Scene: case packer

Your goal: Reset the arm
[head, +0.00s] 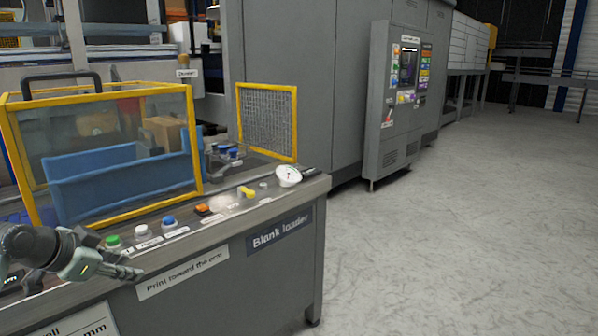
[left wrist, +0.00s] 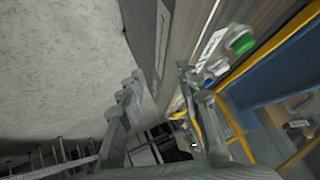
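My left arm comes in at the lower left of the head view. Its gripper (head: 115,262) is in front of the blank loader's button ledge, close to the green button (head: 113,241). In the left wrist view the two fingers of this gripper (left wrist: 158,82) stand apart with nothing between them. The green button also shows in the left wrist view (left wrist: 240,40), beyond the right-hand finger. I cannot tell whether the gripper touches the ledge. My right gripper is not in view.
The blank loader (head: 225,262) carries a white button (head: 142,230), a blue button (head: 169,221), a yellow switch (head: 247,192) and a gauge (head: 288,176). A yellow-framed guard (head: 100,90) stands behind them. A control cabinet (head: 385,130) is farther back. The floor at right is clear.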

